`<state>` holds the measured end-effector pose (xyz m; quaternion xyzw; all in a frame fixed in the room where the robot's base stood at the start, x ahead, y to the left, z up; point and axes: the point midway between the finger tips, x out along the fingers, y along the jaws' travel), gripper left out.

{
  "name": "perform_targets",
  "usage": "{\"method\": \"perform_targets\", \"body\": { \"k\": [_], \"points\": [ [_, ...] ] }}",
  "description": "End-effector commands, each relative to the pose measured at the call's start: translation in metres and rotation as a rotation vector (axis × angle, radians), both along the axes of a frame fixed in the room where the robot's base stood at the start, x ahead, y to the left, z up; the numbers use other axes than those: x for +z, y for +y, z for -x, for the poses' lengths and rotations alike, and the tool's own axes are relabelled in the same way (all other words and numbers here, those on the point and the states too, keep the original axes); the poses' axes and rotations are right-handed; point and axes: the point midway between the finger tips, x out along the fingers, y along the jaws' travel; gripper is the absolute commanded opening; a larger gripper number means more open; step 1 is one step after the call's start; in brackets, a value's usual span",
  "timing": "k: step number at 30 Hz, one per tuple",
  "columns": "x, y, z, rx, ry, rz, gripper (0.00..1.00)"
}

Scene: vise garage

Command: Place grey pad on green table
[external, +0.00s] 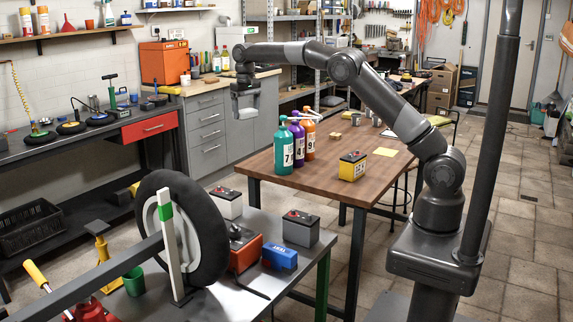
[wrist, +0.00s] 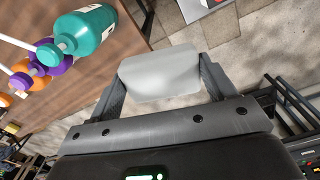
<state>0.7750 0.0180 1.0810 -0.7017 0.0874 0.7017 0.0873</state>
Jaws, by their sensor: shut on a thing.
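My gripper (external: 245,101) is raised in the air, left of the wooden table's far end and in front of the grey drawer cabinet. In the wrist view its two fingers (wrist: 160,82) are shut on a smooth, light grey pad (wrist: 160,72). The pad also shows small between the fingers in the external view (external: 246,114). It touches no surface that I can see. The table with green legs (external: 323,280) and a grey top stands in the front of the external view, well below and nearer the camera than my gripper.
The green-legged table bears a wheel (external: 211,235), batteries (external: 301,228), an orange box (external: 246,252) and a blue box (external: 280,256). Bottles (external: 284,148) and a yellow battery (external: 352,166) stand on the wooden table (external: 270,174). Free space on the grey top is narrow.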

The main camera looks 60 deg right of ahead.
Motion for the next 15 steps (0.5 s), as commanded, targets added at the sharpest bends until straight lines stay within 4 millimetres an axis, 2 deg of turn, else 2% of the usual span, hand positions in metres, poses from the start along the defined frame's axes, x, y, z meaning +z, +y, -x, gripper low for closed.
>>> {"method": "perform_targets", "body": {
  "k": [6, 15],
  "points": [
    [-0.043, 0.008, 0.024, 0.047, 0.005, 0.000, 0.54],
    [-0.119, -0.001, 0.072, 0.099, 0.004, -0.001, 0.54]
  ]
}}
